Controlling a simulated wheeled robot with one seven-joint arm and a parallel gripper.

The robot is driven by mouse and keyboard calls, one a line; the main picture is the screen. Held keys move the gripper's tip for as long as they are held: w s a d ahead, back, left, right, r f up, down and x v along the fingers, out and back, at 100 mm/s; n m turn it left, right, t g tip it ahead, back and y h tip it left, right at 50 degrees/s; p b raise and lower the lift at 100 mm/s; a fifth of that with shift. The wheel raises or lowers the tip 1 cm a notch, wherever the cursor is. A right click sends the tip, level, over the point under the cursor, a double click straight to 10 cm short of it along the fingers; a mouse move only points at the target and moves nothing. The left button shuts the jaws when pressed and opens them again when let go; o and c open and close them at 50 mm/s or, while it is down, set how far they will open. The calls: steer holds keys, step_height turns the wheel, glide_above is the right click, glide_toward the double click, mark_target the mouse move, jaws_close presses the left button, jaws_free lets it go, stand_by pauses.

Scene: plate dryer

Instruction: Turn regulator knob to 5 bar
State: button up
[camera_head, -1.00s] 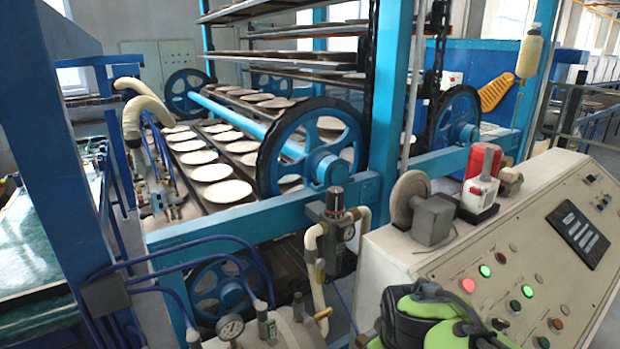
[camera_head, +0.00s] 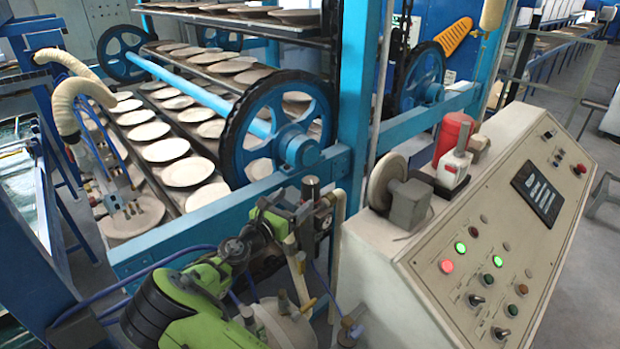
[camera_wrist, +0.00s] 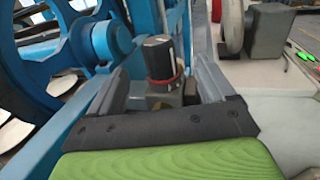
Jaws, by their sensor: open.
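The regulator knob (camera_head: 311,187) is a dark upright cap on top of a dark regulator body (camera_head: 325,235), beside the blue frame post. In the wrist view the knob (camera_wrist: 160,58) stands ahead, with a red ring around its lower part. My gripper (camera_head: 291,203) is at the regulator, at the end of my green arm. In the wrist view my gripper (camera_wrist: 160,78) is open, with one finger on each side of the knob in the picture and visible gaps. I cannot tell how deep the knob sits between the fingertips. The regulator's gauge face is not readable.
The blue frame (camera_head: 360,130) with plate racks and a large blue wheel (camera_head: 290,135) stands close behind and left. A control panel (camera_head: 500,240) with buttons is on the right. A grey motor (camera_head: 408,203) sits on the panel's top. Pipes and hoses lie below.

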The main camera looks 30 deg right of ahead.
mark_target(311, 181)
steer(key=x, duration=0.5)
steer(key=p+x, duration=0.1)
steer(key=x, duration=0.5)
steer(key=shift+w+d+f, duration=0.1)
steer(key=shift+w+f, duration=0.1)
steer(key=shift+w, duration=0.05)
steer(key=c, duration=1)
steer(key=shift+o, duration=0.2)
steer(key=shift+r+t+p, duration=0.1)
steer(key=shift+t+p, duration=0.2)
steer(key=n+t+y+p, duration=0.2)
steer(key=n+t, duration=0.1)
steer(key=shift+w, duration=0.1)
steer(key=shift+w+a+n+t+y+p, duration=0.1)
steer(key=shift+a+n+t+y+p, duration=0.05)
steer(key=shift+n+t+y+p, duration=0.6)
steer(key=shift+w+a+n+t+y+p, duration=0.15)
steer(key=shift+n+t+y+p, duration=0.35)
steer(key=shift+t+y, duration=0.4)
steer(key=shift+n+t+y, duration=0.25)
steer(key=o, duration=1)
steer(key=shift+c, duration=0.2)
